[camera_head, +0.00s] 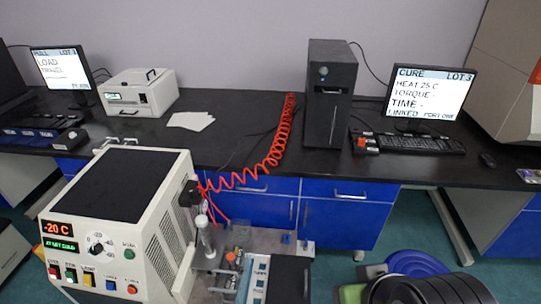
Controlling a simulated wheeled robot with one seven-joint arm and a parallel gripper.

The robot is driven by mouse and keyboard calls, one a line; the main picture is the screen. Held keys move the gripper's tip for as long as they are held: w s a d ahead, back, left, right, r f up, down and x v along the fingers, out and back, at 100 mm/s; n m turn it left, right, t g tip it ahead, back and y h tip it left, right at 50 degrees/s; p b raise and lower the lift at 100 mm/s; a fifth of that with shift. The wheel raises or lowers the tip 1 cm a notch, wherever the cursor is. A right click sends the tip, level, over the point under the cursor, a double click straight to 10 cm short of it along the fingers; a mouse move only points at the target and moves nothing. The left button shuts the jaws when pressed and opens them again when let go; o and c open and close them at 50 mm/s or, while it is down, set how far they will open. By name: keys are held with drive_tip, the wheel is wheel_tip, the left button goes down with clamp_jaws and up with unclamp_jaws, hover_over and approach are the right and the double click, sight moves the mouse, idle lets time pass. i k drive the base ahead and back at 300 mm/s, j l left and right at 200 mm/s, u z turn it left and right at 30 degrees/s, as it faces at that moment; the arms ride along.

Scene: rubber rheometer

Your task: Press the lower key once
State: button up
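A white bench instrument (170,222) stands at the lower left. Its front shows -20 C in red, a green text line, a dial (97,245) and several coloured buttons, including a yellow one (88,279) and a blue one (111,283). Their small labels are hard to read. A narrow pale panel (260,280) with several small labelled keys stands at the bottom centre, cut by the picture edge. I cannot tell which key is the lower key. My gripper is not seen clearly in this view.
A black bench (235,130) runs along the back with two monitors; the right one (430,92) reads CURE, LOT 3. A black tower (330,95), a keyboard (420,144) and a white box (140,92) stand on it. A red coiled hose (275,155) hangs down to the instrument.

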sight(109, 286)
drive_tip(key=u, duration=1.85)
